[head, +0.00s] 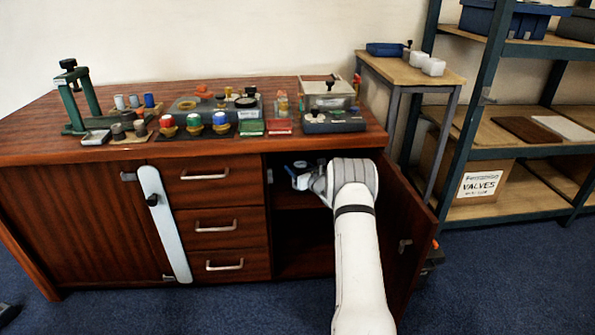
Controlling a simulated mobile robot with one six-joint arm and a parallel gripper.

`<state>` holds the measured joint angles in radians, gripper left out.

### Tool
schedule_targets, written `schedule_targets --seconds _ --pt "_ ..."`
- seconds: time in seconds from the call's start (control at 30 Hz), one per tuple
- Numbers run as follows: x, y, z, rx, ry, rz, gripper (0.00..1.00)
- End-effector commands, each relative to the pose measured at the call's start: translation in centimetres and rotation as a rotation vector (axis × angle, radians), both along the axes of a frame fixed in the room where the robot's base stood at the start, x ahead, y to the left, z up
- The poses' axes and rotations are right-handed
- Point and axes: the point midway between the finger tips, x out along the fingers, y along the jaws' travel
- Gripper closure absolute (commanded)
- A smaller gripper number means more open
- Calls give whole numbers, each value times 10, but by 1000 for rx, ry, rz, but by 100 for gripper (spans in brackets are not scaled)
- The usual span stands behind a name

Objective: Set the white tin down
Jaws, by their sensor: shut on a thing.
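My gripper (299,174) is inside the open right compartment of the wooden cabinet (60,215), just below the bench top. It is shut on a small pale thing, the white tin (302,184), which shows only in part at the gripper's end. The wrist and the shade hide much of the grip. The tin looks to be near the compartment's inner shelf (297,203); I cannot tell whether it touches it.
The open door (405,235) stands right of my arm. Drawers (215,225) lie left of the opening. The bench top holds a green press (75,95), coloured tins (193,121) and boxes. A side table (410,70) and shelving (470,120) stand at right.

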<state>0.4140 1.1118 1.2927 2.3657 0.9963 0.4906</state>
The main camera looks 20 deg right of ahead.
Motion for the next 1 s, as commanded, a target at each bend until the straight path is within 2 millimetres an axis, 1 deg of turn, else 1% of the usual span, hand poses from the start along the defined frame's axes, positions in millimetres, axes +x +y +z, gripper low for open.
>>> schedule_targets --seconds 0.07,0.2,0.23,0.47,0.67,0.77,0.87,1.0 --pt "0 0 2 -1 -2 0 77" --pt "0 -1 -2 0 -1 0 77" --pt "0 0 -2 1 0 -1 38" --pt "-1 -1 -2 0 0 -1 19" --pt "-1 -1 -2 0 0 -1 19" --pt "-1 -1 1 0 0 -1 19" --pt "-10 -4 2 3 3 -2 19" --pt "-34 -10 5 3 4 -5 19"
